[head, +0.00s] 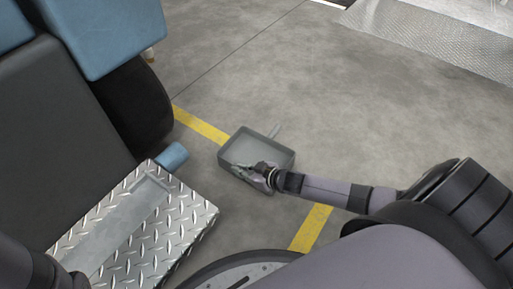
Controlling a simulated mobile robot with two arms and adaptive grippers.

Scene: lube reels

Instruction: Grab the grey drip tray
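The grey drip tray (272,146) lies on the concrete floor near the middle of the head view. It is a shallow, open rectangular pan with a short handle at its far right corner. My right gripper (247,174) reaches in from the right and is over the tray's near side, overlapping its near wall. The fingers are small and dark against the tray, so I cannot tell whether they are open or shut, or whether they touch the rim. A link of my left arm shows at the lower left corner; its gripper is out of view.
A blue and dark grey machine with a black tyre (133,104) stands upper left. A yellow floor line (200,124) passes by the tray. Floor beyond is clear.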

